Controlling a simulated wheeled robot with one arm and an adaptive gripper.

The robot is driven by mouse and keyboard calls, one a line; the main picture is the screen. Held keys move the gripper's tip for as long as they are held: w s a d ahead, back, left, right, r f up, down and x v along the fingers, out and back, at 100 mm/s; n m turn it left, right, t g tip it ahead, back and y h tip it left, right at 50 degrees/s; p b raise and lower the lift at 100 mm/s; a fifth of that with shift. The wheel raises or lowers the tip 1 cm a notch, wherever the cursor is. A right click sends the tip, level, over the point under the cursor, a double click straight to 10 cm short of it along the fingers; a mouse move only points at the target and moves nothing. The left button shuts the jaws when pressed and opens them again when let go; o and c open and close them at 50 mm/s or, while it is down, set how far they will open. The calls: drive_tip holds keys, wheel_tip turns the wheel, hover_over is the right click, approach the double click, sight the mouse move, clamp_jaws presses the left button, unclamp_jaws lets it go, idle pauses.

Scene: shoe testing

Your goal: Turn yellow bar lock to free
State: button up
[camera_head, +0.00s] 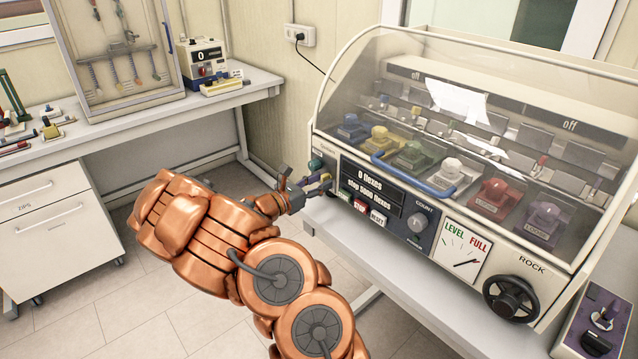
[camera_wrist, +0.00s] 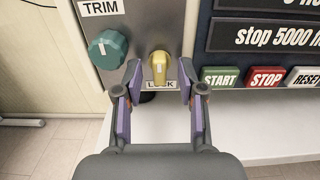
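The yellow bar lock (camera_wrist: 159,66) is a small yellow knob on the grey panel at the left end of the machine front. In the wrist view its bar stands about upright, above a partly covered label that appears to read LOCK. My gripper (camera_wrist: 156,88) is open, with one purple-padded finger on each side just below and around the knob's lower part. I cannot tell whether either pad touches it. In the head view my gripper (camera_head: 308,192) is at the machine's left front corner, where its fingers largely hide the lock.
A teal TRIM knob (camera_wrist: 108,50) sits just left of the lock. START (camera_wrist: 221,77), STOP (camera_wrist: 265,77) and RESET buttons are to the right, under a display (camera_head: 371,184). The clear hood (camera_head: 540,90) covers the machine above. A white bench (camera_head: 420,290) extends below the panel.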

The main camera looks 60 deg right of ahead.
drive_tip(key=shift+a, duration=0.1)
drive_tip(key=v, duration=1.1)
drive_tip(key=shift+a, duration=0.4)
drive_tip(key=shift+r, duration=0.15)
drive_tip(key=s+a+r+m+g+y, duration=0.1)
drive_tip(key=s+a+r+m+y, duration=0.1)
drive_tip(key=s+a+m+y, duration=0.4)
drive_tip(key=s+a+r+m+g+y, duration=0.1)
drive_tip(key=s+a+r+m, duration=0.25)
drive_tip(key=s, duration=0.35)
drive_tip(key=s+a+f+m+t+y, duration=0.1)
drive_tip(key=s+a+y, duration=0.3)
drive_tip(key=a, duration=0.9)
drive_tip(key=s+a+m+t+y, duration=0.4)
drive_tip(key=s+a+y, duration=0.1)
drive_tip(key=a, duration=0.8)
drive_tip(key=shift+s+a+f+y, duration=0.3)
drive_tip(key=shift+a+f+y, duration=0.1)
drive_tip(key=shift+y, duration=0.3)
